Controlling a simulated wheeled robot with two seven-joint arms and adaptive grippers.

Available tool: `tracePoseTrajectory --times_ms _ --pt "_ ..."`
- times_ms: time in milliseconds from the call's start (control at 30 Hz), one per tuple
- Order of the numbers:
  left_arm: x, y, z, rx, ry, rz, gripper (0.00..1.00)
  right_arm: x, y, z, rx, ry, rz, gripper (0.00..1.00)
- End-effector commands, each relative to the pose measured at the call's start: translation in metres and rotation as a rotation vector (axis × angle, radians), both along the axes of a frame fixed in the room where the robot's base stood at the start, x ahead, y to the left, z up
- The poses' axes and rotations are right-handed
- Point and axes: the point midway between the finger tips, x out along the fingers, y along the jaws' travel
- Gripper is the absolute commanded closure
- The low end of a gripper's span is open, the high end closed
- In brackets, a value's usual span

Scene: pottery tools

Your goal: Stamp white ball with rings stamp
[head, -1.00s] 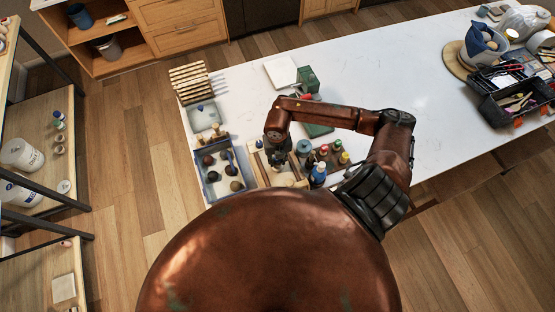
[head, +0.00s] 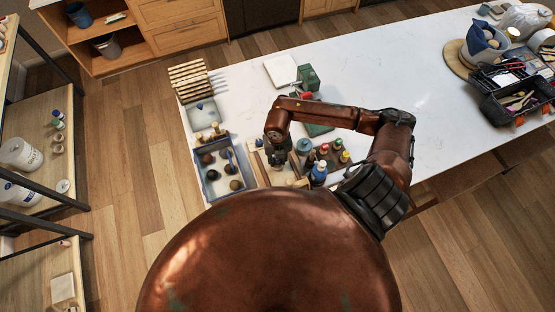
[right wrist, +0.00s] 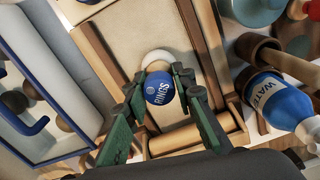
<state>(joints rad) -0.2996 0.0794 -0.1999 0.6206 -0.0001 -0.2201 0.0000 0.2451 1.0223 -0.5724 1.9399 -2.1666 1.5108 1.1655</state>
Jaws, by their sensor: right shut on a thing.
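The rings stamp (right wrist: 160,88) has a round blue top marked "RINGS". My right gripper (right wrist: 160,94) is shut on it, one green finger on each side. The white ball (right wrist: 157,60) shows partly behind the stamp, in a shallow wooden tray with a pale floor (right wrist: 145,28). The stamp hides part of the ball, and I cannot tell whether they touch. In the head view my right gripper (head: 277,156) is small and dark over the near left part of the table. My left gripper is not in view.
A blue-rimmed tray of several balls (head: 200,183) stands left of the gripper. A blue water bottle (right wrist: 284,103) and several small bottles stand close on the right. A wooden rack (head: 189,80) is farther back. The white table's middle (head: 390,80) is clear.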

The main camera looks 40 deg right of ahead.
Motion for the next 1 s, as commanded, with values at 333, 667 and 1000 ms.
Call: tracePoseTrajectory --times_ms 333,667,1000 --pt "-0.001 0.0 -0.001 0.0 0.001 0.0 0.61 0.0 0.0 -0.001 -0.001 0.0 0.0 0.97" --pt "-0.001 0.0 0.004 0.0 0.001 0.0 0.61 0.0 0.0 0.005 -0.001 0.0 0.0 0.97" --pt "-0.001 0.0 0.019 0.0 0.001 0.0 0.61 0.0 0.0 0.032 0.0 -0.001 0.001 0.97"
